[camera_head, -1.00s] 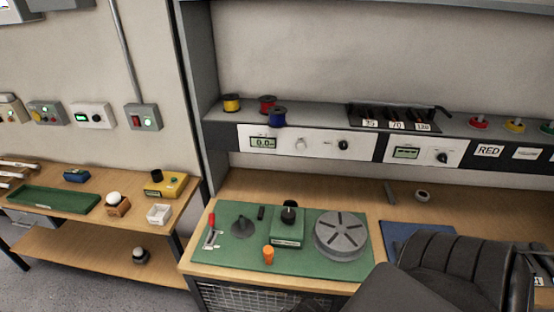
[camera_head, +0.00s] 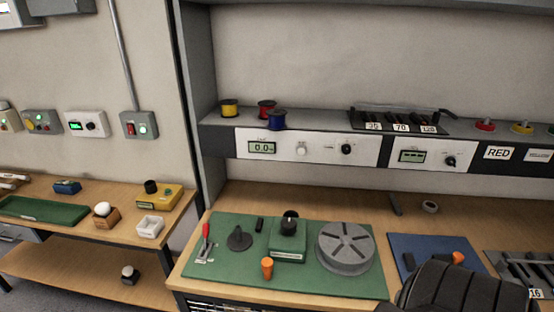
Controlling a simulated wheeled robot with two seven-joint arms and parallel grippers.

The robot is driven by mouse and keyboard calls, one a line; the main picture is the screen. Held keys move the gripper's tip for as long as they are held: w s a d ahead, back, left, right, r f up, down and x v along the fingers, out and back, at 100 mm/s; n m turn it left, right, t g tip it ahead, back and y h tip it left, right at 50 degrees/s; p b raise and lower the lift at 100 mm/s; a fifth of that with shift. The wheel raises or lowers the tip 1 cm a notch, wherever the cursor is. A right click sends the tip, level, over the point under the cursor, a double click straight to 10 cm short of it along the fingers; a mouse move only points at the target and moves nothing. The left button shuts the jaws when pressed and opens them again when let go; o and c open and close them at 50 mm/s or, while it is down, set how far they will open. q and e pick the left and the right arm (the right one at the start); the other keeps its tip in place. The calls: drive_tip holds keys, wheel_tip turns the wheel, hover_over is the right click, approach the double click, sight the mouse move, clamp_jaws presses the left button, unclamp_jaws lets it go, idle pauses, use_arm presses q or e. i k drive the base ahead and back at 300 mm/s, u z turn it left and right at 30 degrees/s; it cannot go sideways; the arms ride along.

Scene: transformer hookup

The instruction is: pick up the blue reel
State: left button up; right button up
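The blue reel (camera_head: 277,120) stands on the grey shelf above the bench, at the shelf's front edge. A red reel (camera_head: 266,107) stands just behind it to the left, and a yellow reel (camera_head: 229,108) stands further left. Nothing is touching the blue reel from my side. Neither gripper's fingers can be made out in the head view.
Below the shelf, a green mat (camera_head: 214,273) holds a grey slotted disc (camera_head: 345,247), a green device and an orange knob (camera_head: 267,267). A blue mat (camera_head: 420,244) lies to the right. A black rack (camera_head: 357,122) of labelled tools stands on the shelf right of the reels.

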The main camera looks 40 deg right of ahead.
sight(276, 116)
drive_tip(key=u, duration=1.25)
drive_tip(key=i, duration=1.25)
drive_tip(key=z, duration=2.5)
